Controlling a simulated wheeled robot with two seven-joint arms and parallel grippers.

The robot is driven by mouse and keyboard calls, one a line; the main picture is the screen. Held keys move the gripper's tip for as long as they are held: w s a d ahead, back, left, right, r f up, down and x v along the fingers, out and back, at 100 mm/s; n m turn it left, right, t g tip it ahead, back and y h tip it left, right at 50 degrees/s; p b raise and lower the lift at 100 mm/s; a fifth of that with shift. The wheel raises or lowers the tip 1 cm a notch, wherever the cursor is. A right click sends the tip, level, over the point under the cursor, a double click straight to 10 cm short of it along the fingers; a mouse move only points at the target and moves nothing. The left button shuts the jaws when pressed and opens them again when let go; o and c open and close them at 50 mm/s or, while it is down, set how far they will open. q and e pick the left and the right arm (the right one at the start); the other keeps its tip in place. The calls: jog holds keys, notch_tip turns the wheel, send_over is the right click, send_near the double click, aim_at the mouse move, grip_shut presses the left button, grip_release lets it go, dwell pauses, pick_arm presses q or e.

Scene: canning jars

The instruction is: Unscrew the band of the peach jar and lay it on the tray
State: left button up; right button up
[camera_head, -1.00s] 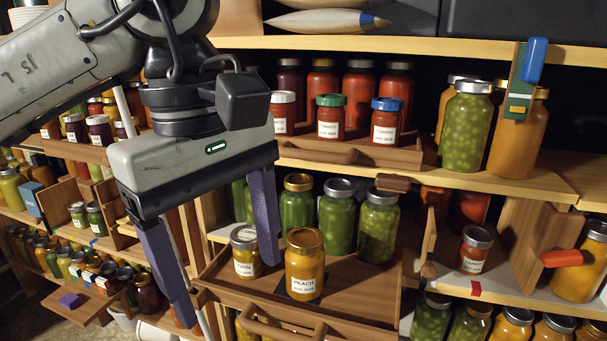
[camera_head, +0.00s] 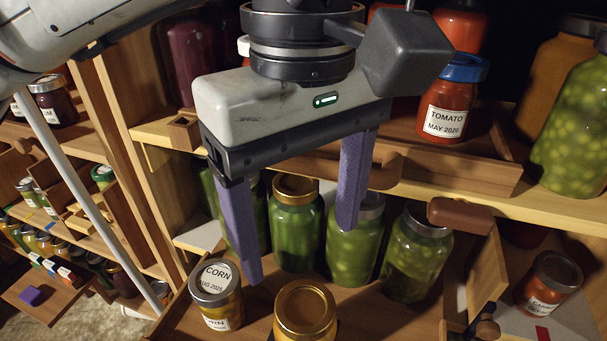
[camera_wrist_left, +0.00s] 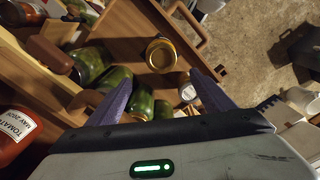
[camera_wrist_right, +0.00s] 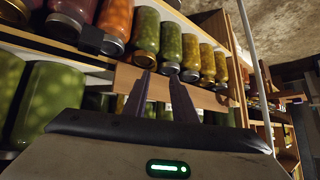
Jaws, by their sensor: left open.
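The peach jar's gold lid and band (camera_head: 305,305) show at the bottom edge of the head view; the rest of the jar is cut off. The band is on the jar and also shows in the left wrist view (camera_wrist_left: 160,54). The jar stands upright on a pulled-out wooden tray (camera_head: 375,315). My left gripper (camera_head: 300,250) is open and empty, pointing down. Its fingertips appear above and behind the band, apart from it. My right gripper (camera_wrist_right: 160,76) appears only in its wrist view, facing shelves of jars, with its fingers close together, a narrow gap between them and nothing held.
A corn jar (camera_head: 216,290) stands left of the peach jar. Several green jars (camera_head: 297,225) stand close behind. A shelf edge with a tomato jar (camera_head: 447,105) lies above and right. A brown handle (camera_head: 460,214) juts out near the right green jar.

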aim_at(303, 304)
pick_arm(q)
jog(key=f, duration=0.1)
jog(key=s+f, duration=0.1)
jog(key=f, duration=0.1)
notch_tip(303, 304, down, 5)
jog(key=shift+f, duration=0.2)
jog(key=shift+w+f, duration=0.1)
jog(key=shift+f, duration=0.7)
pick_arm(e)
jog(key=shift+s+r, duration=0.1)
jog(key=shift+s, duration=0.6)
pick_arm(q)
jog(key=shift+c, duration=0.3)
